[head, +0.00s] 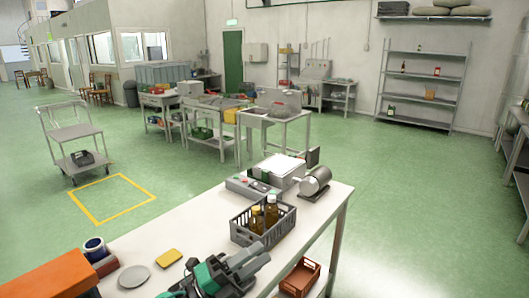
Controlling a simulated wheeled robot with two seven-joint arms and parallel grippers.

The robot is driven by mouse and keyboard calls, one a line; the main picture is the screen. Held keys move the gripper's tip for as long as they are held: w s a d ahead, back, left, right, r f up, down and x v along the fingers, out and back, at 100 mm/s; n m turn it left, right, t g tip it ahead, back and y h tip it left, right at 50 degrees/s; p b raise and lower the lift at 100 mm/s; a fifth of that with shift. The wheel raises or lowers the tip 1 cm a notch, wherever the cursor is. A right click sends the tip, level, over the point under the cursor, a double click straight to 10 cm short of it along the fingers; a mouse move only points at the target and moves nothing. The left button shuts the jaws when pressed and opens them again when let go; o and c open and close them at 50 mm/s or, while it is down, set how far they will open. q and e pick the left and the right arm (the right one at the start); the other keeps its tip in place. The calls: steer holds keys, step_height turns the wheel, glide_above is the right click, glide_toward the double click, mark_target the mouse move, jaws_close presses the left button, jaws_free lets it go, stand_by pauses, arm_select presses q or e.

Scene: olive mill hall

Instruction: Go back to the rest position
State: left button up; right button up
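My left gripper (258,257), dark grey with teal parts, is low in the head view, over the near part of the white table (150,240). Its fingers point up and to the right, toward a grey crate (262,236) with bottles in it, and I see nothing clearly held. The gap between the fingers is too small and unclear to tell if they are open or shut. My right gripper is not in view.
A yellow sponge-like block (169,258), a pale round disc (134,276) and an orange box (50,278) lie left of my gripper. A brown crate (300,278) is to its right. Machines (284,170) stand at the table's far end. Green floor beyond is mostly clear; a trolley (75,132) stands left.

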arm_select(q)
steer(key=w+a+f+n+t+y, duration=0.1)
steer(key=a+f+n+t+y, duration=0.1)
steer(key=a+n+t+y, duration=0.6)
steer(key=w+a+f+n+t+y, duration=0.1)
steer(key=a+f+n+t+y, duration=0.2)
steer(key=n+y, duration=0.55)
steer(key=s+a+f+n+g+y, duration=0.3)
steer(key=a+f+n, duration=0.1)
steer(key=f+n, duration=0.25)
steer(key=s+a+f+n+g+y, duration=0.25)
steer(key=a+f+n, duration=0.2)
steer(key=f, duration=0.25)
steer(key=s+f+n+g, duration=0.1)
steer(key=s+f+g, duration=0.3)
steer(key=s, duration=0.3)
steer(key=s+a+f+n+g+h, duration=0.1)
steer(key=s+f+g, duration=0.25)
steer(key=s, duration=0.35)
steer(key=s+f+n+g, duration=0.1)
steer(key=s+f+g, duration=0.35)
steer(key=s, duration=0.25)
step_height(320, 180, down, 30)
steer(key=s+a+f+g, duration=0.1)
steer(key=s+a+f, duration=0.1)
steer(key=s+f, duration=0.8)
steer(key=s+a+f+g, duration=0.1)
steer(key=s+f, duration=0.9)
steer(key=shift+a+f, duration=0.35)
steer(key=shift+f, duration=0.05)
